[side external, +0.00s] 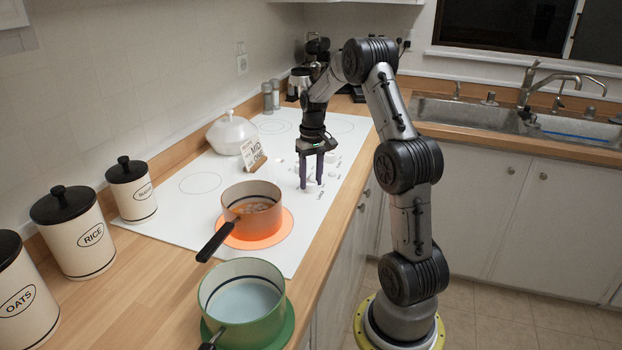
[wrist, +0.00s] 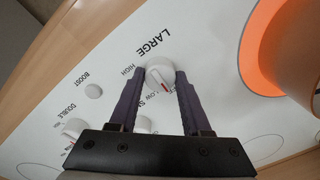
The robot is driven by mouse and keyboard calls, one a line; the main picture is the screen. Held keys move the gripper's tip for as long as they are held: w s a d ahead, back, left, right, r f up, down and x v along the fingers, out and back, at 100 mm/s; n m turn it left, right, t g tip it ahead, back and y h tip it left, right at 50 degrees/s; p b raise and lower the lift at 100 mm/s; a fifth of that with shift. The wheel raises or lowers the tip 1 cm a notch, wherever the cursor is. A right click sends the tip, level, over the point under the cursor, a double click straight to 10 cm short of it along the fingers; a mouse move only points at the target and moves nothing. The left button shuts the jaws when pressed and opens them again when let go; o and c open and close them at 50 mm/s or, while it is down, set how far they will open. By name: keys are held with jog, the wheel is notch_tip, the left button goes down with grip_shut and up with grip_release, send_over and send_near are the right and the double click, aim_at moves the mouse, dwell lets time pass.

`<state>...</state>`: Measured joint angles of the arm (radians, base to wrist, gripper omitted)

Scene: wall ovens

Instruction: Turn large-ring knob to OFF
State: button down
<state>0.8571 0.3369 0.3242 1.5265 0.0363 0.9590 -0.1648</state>
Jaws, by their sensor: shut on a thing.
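The large-ring knob (wrist: 159,75) is white with a red mark and sits on the white cooktop, next to the printed word LARGE in the wrist view. The red mark points toward the lower right there, near the word LOW. My gripper (wrist: 157,84) has its two purple fingers on either side of this knob, shut on it. In the side external view my gripper (side external: 310,186) points straight down at the cooktop (side external: 290,250), and its fingers mostly hide the knob. The large ring (side external: 283,235) glows orange under an orange pot (side external: 252,205); the glow also shows in the wrist view (wrist: 256,50).
Other white knobs (wrist: 74,127) and a small BOOST button (wrist: 93,91) lie beside my fingers. A card stand (side external: 254,153) and a white lidded dish (side external: 233,132) stand behind. A green pot (side external: 243,300) stands on the front counter.

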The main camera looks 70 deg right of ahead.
aim_at(311, 180)
jog(key=shift+r+n, duration=0.1)
jog(key=shift+n, duration=0.2)
dwell(0.4)
jog(key=shift+c, duration=1.8)
grip_release()
notch_tip(311, 180, up, 14)
jog(key=shift+d, duration=0.15)
